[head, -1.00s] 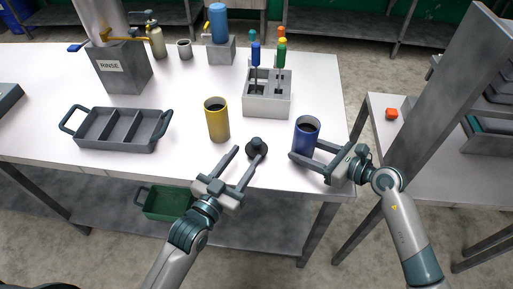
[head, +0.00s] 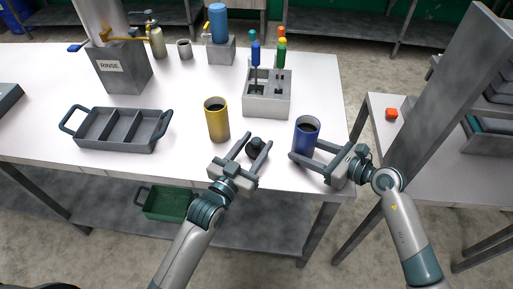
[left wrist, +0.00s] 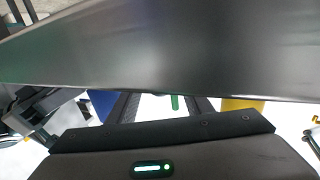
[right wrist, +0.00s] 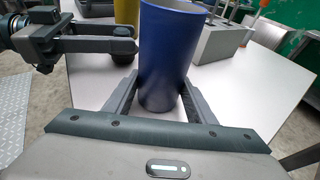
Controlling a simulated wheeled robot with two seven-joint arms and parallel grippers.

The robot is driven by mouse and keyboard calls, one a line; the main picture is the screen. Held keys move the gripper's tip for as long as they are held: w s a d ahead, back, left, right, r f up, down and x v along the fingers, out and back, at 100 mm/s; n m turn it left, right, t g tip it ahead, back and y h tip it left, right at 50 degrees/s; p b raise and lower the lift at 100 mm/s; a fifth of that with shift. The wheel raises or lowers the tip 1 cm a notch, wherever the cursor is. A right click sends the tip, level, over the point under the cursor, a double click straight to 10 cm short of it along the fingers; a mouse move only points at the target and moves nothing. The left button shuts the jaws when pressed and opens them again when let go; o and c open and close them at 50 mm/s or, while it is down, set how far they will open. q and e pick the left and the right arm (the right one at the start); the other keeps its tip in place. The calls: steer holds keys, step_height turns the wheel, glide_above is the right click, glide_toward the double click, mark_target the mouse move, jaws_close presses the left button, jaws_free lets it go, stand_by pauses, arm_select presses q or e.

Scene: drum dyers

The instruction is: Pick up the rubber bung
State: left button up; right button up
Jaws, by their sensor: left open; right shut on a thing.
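The rubber bung (head: 256,146), a small dark stopper with a knob, is near the front edge of the white table in the head view. My left gripper (head: 258,139) is open, with one finger on each side of the bung; I cannot tell whether they touch it. In the left wrist view a large grey surface hides the fingertips and the bung. My right gripper (head: 307,149) is shut on the blue cup (head: 306,132), which stands upright on the table. The right wrist view shows the blue cup (right wrist: 164,55) between the fingers.
A yellow cup (head: 216,122) with dark contents stands left of the bung. A grey holder (head: 267,105) with coloured-handled tools stands behind. A grey divided tray (head: 114,145) is at the left, near the rinse box (head: 124,79). The table's front edge is close to the bung.

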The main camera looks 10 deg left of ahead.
mark_target(257, 139)
arm_select(q)
steer(key=shift+w+d, duration=0.2)
steer(key=shift+w, duration=0.3)
steer(key=c, duration=1.1)
step_height(257, 139, up, 10)
stand_by(0.4)
